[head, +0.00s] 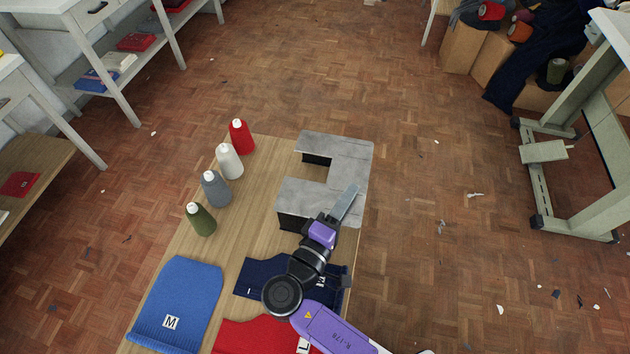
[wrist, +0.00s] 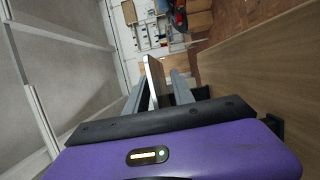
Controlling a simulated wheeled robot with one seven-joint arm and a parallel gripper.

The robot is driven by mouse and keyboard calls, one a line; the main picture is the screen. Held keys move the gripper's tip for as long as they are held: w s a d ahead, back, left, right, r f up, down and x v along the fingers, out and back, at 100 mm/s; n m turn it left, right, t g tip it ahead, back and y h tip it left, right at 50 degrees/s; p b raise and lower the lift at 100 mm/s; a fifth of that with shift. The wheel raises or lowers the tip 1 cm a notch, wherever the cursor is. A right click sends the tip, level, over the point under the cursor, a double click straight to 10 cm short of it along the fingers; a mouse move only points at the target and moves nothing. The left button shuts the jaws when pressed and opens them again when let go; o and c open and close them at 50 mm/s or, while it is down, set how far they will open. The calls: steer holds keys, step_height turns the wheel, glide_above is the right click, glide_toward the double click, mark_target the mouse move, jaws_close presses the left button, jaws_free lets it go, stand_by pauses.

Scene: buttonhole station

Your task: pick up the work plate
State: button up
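The grey C-shaped work plate (head: 352,165) lies flat, raised on dark supports, near the right edge of the wooden table. My gripper (head: 345,204) reaches over its near right part, with one grey finger visible above the plate's surface; the other finger is hidden in the head view. In the wrist view, turned sideways, the work plate (wrist: 154,78) appears edge-on as a thin slab between the two fingers of my gripper (wrist: 158,92). Small gaps seem to show on both sides, so the gripper looks open around the plate's edge. Contact is hard to judge.
Red, white, grey and green thread cones (head: 229,160) stand left of the plate. A blue cloth (head: 180,300), a navy cloth (head: 262,277) and a red cloth (head: 245,335) lie at the near end. Parquet floor (head: 450,200) is open to the right, with a grey-green frame (head: 560,170) beyond.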

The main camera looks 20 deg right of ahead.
jaws_close()
stand_by(1.3)
